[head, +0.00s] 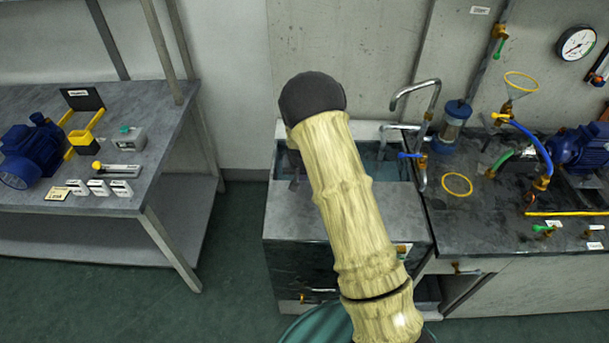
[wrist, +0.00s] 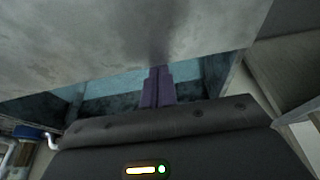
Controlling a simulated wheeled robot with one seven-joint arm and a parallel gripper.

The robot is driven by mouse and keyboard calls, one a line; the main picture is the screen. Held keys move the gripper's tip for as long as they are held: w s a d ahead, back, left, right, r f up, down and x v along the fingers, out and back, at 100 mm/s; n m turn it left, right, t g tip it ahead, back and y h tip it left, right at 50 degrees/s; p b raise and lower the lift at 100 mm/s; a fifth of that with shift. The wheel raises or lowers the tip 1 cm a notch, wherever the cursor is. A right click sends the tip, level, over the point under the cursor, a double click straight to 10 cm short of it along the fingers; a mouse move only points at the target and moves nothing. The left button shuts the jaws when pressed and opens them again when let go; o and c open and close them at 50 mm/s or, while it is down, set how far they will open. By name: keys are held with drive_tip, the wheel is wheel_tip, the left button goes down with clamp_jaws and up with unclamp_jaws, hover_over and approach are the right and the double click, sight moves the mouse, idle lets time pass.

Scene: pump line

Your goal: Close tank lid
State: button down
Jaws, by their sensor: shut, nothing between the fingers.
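The tank (head: 300,260) stands in the middle of the head view, behind my arm. A flat grey plate, seemingly its lid (head: 390,215), covers the near part of its top. Behind the plate the tank is open, and the bluish inside (head: 398,169) shows. In the wrist view the plate (wrist: 110,45) fills the upper part, with the blue opening (wrist: 105,85) below it. My gripper (wrist: 158,72) shows there as two purple fingers, shut and empty. Their tips are at or very near the plate's edge; contact cannot be told.
A bent metal tap (head: 425,110) with a blue handle rises at the tank's right. The right bench (head: 470,215) carries a yellow ring, hoses and a blue pump (head: 582,148). A left table (head: 150,185) holds a blue motor (head: 32,150). Floor between is clear.

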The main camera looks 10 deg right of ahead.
drive_tip(key=shift+s+a+f, duration=0.1)
drive_tip(key=shift+s, duration=0.1)
idle(0.3)
drive_tip(key=shift+a+r+p, duration=0.1)
drive_tip(key=shift+r+p, duration=0.3)
drive_tip(key=shift+r, duration=0.05)
drive_tip(key=p+v, duration=0.5)
drive_tip(key=v, duration=0.4)
drive_tip(key=shift+d+r, duration=0.15)
drive_tip(key=shift+d, duration=0.05)
drive_tip(key=s+d+r, duration=0.1)
drive_tip(key=s+r, duration=0.4)
drive_tip(key=s, duration=0.4)
drive_tip(key=s+d+r+n, duration=0.1)
drive_tip(key=s+r, duration=0.4)
drive_tip(key=s, duration=0.4)
drive_tip(key=s+d+r+n+g, duration=0.1)
drive_tip(key=s+d+r, duration=0.1)
drive_tip(key=s+r, duration=0.4)
drive_tip(key=s, duration=0.3)
drive_tip(key=shift+y, duration=0.4)
drive_tip(key=shift+s, duration=0.1)
